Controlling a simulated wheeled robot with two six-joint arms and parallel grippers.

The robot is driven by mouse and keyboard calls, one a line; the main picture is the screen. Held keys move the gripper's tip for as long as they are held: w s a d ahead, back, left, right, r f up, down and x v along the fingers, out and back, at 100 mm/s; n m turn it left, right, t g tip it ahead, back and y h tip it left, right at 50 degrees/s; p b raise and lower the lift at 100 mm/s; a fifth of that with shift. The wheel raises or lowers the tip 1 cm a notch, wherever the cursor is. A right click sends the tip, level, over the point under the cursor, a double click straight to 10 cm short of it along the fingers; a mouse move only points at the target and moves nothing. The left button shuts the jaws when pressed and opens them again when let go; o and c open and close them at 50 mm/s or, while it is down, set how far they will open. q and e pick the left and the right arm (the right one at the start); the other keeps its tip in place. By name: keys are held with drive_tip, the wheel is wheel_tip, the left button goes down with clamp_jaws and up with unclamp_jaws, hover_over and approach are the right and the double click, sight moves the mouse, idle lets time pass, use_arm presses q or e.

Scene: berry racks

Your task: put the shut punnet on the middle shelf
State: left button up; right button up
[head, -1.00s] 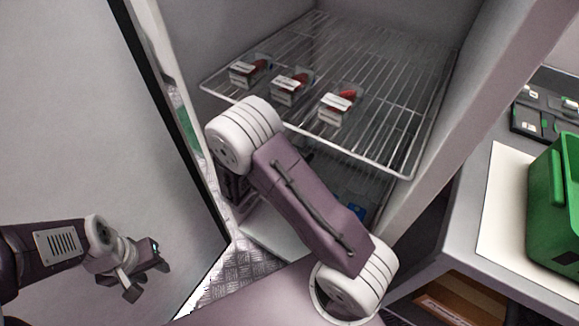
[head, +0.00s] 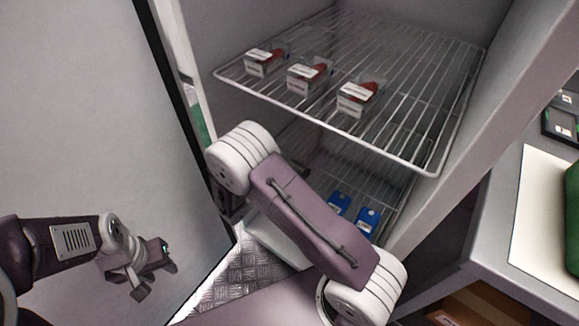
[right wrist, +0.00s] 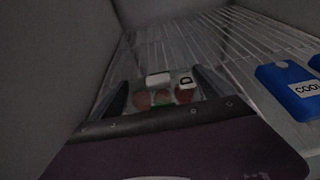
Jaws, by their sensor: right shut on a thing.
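The shut punnet (right wrist: 163,97), clear with red berries and white labels, sits between the two dark fingers of my right gripper (right wrist: 163,84) in the right wrist view. That gripper is shut on it, inside the cabinet beside a wire shelf that bears blue packs. I cannot tell whether the punnet touches the wires. In the head view, my right arm hides this gripper and its punnet. The lower wire shelf (head: 402,192) shows in part behind the arm. My left gripper (head: 153,274) is open and empty at the lower left, by the cabinet door.
An upper wire shelf (head: 425,75) bears three labelled berry punnets (head: 357,97) along its front. Two blue packs (head: 367,220) lie on the lower shelf; one pack (right wrist: 287,88) is close at right in the wrist view. A counter (head: 492,215) stands at right.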

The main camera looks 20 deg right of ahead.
drive_tip(key=o, duration=1.3)
drive_tip(key=shift+r+p, duration=0.25)
drive_tip(key=shift+p, duration=0.05)
drive_tip(key=shift+p+v, duration=2.3)
drive_tip(key=shift+v, duration=3.65)
drive_tip(key=shift+f, duration=0.1)
